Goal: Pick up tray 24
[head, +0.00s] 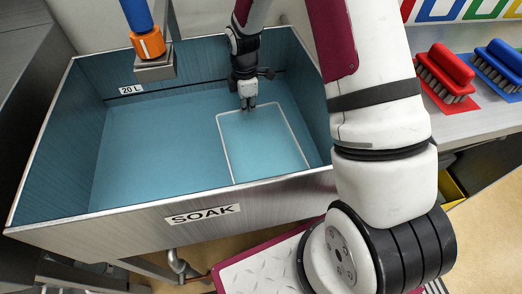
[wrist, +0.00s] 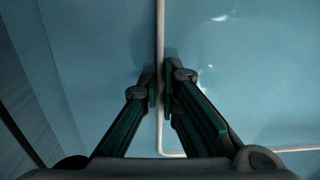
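A tray with a thin pale rim (head: 265,150) lies in the right part of the teal-lined SOAK basin, seen through the water or lining colour. No number shows on it. My gripper (head: 247,104) reaches down into the basin at the tray's far edge. In the wrist view, the tray's pale rim (wrist: 160,35) runs between the two fingers of my gripper (wrist: 160,88). The fingers are close together, one on each side of the rim, and look shut on it. The exact contact is dark and hard to see.
The metal basin (head: 204,215) has high walls around the tray. A blue and orange spout (head: 148,43) hangs over its back left. A red brush (head: 446,72) and a blue brush (head: 499,65) stand on the counter at right. The basin's left half is clear.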

